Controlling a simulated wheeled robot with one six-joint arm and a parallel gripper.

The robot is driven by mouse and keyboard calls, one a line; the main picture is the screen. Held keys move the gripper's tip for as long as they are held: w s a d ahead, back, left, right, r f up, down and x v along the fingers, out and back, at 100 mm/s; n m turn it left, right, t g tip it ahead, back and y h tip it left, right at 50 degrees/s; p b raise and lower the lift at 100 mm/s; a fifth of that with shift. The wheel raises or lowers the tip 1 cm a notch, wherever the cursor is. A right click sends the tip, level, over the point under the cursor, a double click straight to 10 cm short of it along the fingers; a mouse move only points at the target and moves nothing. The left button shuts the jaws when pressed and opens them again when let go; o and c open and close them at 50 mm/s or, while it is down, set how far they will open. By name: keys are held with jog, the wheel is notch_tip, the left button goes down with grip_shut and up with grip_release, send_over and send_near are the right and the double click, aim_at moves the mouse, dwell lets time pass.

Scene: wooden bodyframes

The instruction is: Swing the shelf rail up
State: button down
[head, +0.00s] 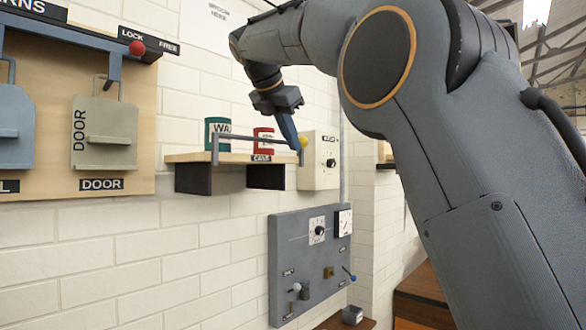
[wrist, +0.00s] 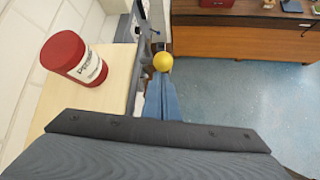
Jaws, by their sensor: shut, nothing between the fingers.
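The shelf rail (head: 250,139) is a thin grey bar along the front of the wall shelf (head: 190,157). It shows above the board's level, in front of the cans. A yellow knob (head: 303,143) is at its right end; the knob also shows in the wrist view (wrist: 163,62). My gripper (head: 297,146) points down at this right end, its blue fingers shut with nothing between them. In the wrist view the fingertips (wrist: 160,82) are just below the knob and overlap its lower edge. I cannot tell whether they touch the knob or rail.
A green can (head: 217,132) and a red can (head: 263,141) stand on the shelf. A cream box with a dial (head: 320,160) is on the wall to the right. A grey control panel (head: 305,262) hangs below. A board with door plates (head: 60,120) is at left.

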jog(key=v, duration=0.7)
jog(key=shift+d+f, duration=0.1)
